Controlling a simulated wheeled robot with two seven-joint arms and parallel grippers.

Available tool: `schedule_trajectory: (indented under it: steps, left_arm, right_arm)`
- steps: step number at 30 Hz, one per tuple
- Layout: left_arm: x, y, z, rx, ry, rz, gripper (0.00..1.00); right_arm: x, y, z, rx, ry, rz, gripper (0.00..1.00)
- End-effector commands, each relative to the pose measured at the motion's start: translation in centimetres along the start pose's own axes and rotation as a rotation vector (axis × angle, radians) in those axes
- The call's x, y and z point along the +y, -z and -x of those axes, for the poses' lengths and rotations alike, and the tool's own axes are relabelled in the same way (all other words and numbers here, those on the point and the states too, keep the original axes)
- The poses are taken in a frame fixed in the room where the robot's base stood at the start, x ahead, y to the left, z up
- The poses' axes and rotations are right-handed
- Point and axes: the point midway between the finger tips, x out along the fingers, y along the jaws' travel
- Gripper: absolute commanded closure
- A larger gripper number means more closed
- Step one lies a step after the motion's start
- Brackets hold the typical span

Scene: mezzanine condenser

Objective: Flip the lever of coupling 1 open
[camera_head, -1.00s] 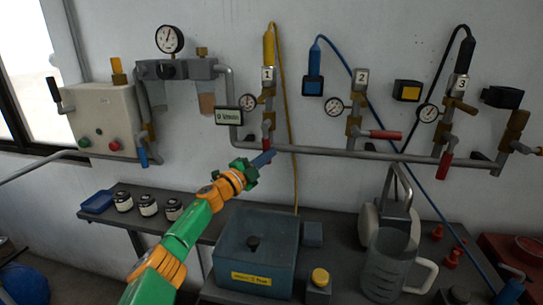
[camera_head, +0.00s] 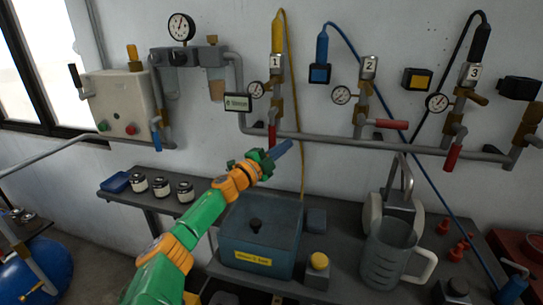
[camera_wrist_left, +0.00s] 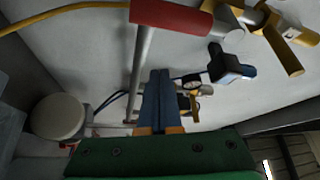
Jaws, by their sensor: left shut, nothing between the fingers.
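Coupling 1 (camera_head: 276,82) is on the wall under a yellow hose plug and a "1" label. Its red lever (camera_head: 272,132) hangs down close to the grey pipe in the head view. A red lever grip (camera_wrist_left: 172,15) shows large at the top of the left wrist view, apart from the fingers. My left gripper (camera_head: 284,149) has its blue fingers shut, with nothing between them. The tips look just right of and below the lever in the head view. The closed fingers also show in the left wrist view (camera_wrist_left: 156,98). My right gripper is not in view.
Coupling 2 (camera_head: 362,105) and coupling 3 (camera_head: 462,105) stand to the right. The grey pipe (camera_head: 330,138) runs along the wall. Below are a blue-grey box (camera_head: 235,240), a clear jug (camera_head: 388,260) and several jars. The yellow hose (camera_head: 296,110) hangs behind my gripper.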

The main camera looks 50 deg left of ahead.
Motion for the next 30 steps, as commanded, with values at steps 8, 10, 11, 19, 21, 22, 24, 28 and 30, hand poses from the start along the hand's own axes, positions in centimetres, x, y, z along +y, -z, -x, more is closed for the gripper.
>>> schedule_trajectory:
  steps: [8,10,11,19,21,22,24,28,30]
  left_arm:
    - [-0.3,0.1,4.3,0.002,-0.007,-0.001,1.0]
    - [-0.5,0.2,5.2,0.004,-0.006,0.0,1.0]
    - [-0.6,0.3,5.6,0.005,-0.007,-0.001,1.0]
    - [-1.3,0.4,7.9,0.005,-0.003,0.001,1.0]
    - [-1.4,0.4,8.1,0.004,-0.003,0.001,1.0]
    - [-1.4,0.4,8.1,0.004,-0.003,0.0,1.0]
    - [-1.4,0.4,8.2,0.004,-0.002,0.0,1.0]
    - [-1.4,0.4,8.2,0.004,-0.002,0.0,1.0]
    - [-1.4,0.4,8.1,0.004,-0.002,0.0,1.0]
  right_arm:
    - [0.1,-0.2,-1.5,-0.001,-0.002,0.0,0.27]
    - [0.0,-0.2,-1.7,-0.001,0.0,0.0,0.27]
    - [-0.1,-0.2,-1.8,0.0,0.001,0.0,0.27]
    - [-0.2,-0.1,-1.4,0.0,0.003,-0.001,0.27]
    - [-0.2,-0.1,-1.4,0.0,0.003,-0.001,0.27]
    - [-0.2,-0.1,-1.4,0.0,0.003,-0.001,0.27]
    - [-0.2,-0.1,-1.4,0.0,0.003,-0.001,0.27]
    - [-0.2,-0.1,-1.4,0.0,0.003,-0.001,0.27]
    - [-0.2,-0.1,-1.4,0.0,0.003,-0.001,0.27]
